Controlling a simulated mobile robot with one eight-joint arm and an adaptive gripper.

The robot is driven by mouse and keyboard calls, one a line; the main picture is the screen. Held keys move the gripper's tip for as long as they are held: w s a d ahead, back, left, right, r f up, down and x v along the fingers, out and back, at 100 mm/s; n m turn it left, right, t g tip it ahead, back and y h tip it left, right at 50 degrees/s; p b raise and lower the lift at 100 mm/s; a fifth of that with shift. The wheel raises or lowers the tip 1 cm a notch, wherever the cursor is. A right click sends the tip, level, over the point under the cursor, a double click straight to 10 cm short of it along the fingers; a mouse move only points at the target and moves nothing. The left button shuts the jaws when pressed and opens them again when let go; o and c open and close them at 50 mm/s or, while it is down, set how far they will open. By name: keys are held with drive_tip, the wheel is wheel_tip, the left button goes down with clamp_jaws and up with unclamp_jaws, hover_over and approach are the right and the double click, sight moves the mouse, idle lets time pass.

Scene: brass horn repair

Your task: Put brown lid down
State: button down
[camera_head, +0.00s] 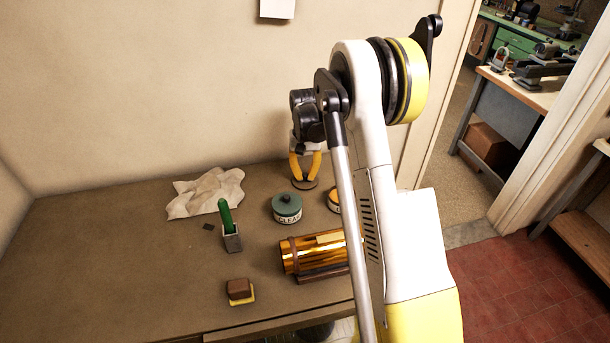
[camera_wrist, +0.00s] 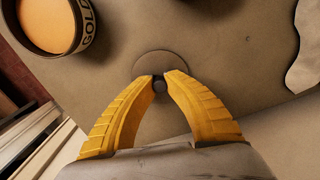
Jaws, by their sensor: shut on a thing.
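The brown lid (camera_head: 305,184) is a flat disc with a small dark knob, at the back of the table. My gripper (camera_head: 304,178) points down with its yellow fingers closed on the knob. In the wrist view the lid (camera_wrist: 160,62) lies flat beyond the fingertips of my gripper (camera_wrist: 159,80), its color close to the table's. It is at or just above the tabletop; I cannot tell if it touches. An open tin labelled "GOLD" (camera_wrist: 85,30) with orange contents stands to the left in the wrist view; in the head view the tin (camera_head: 333,207) is partly hidden by my arm.
A crumpled cloth (camera_head: 206,193) lies left, near a holder (camera_head: 232,239) with a green-handled tool. A shiny brass cylinder (camera_head: 312,252) and a brown block (camera_head: 239,290) are nearer. The table's left side (camera_head: 100,260) is clear.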

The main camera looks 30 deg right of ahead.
sight(305, 174)
drive_tip(key=shift+f, duration=0.25)
drive_tip(key=c, duration=1.5)
unclamp_jaws()
drive_tip(key=shift+o, duration=0.2)
drive_tip(key=shift+r, duration=0.2)
wheel_tip(305, 174, up, 12)
drive_tip(key=p, duration=0.2)
drive_tip(key=s+a+r+n+t, duration=0.2)
drive_tip(key=s+a+r, duration=0.5)
drive_tip(key=r, duration=0.2)
drive_tip(key=s+a+n+t, duration=0.1)
drive_tip(key=s+a, duration=0.4)
drive_tip(key=s, duration=0.5)
drive_tip(key=s+a+n+t, duration=0.2)
drive_tip(key=s+a+t, duration=0.2)
drive_tip(key=s, duration=0.6)
drive_tip(key=shift+s+a, duration=0.15)
drive_tip(key=shift+a, duration=0.95)
